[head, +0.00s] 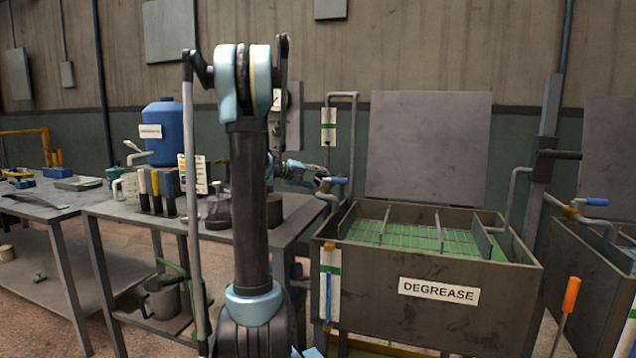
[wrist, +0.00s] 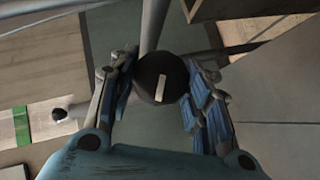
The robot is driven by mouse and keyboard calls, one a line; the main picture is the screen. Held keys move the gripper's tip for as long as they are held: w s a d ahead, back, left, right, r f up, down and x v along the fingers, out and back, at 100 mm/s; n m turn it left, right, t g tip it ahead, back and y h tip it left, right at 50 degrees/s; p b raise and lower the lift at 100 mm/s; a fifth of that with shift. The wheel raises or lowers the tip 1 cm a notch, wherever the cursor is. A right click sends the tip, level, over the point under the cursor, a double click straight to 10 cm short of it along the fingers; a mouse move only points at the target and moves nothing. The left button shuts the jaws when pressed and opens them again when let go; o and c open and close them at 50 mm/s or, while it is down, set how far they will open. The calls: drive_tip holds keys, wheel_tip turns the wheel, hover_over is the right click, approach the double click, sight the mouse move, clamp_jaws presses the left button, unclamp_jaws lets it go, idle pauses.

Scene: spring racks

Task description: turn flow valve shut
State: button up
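A dark round knob with a pale bar mark (wrist: 161,80) shows in the middle of the wrist view, in front of a grey pipe. My gripper (wrist: 160,72) has its fingers spread, one on each side of the knob; contact is not clear.
A bench (head: 105,208) at left carries a blue jug (head: 161,132), dark bottles and metal parts. A grey pipe (head: 356,130) rises behind the tank's left end. An orange-handled tool (head: 570,295) stands at front right.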

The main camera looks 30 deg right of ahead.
drive_tip(key=shift+f, duration=0.1)
drive_tip(key=shift+m+t+y, duration=0.3)
drive_tip(key=shift+m+y, duration=0.1)
drive_tip(key=shift+y, duration=0.1)
drive_tip(key=o, duration=1.1)
drive_tip(key=shift+w, duration=0.1)
drive_tip(key=shift+a, duration=0.2)
drive_tip(key=v, duration=1.1)
drive_tip(key=shift+a, duration=0.3)
drive_tip(key=shift+c, duration=0.2)
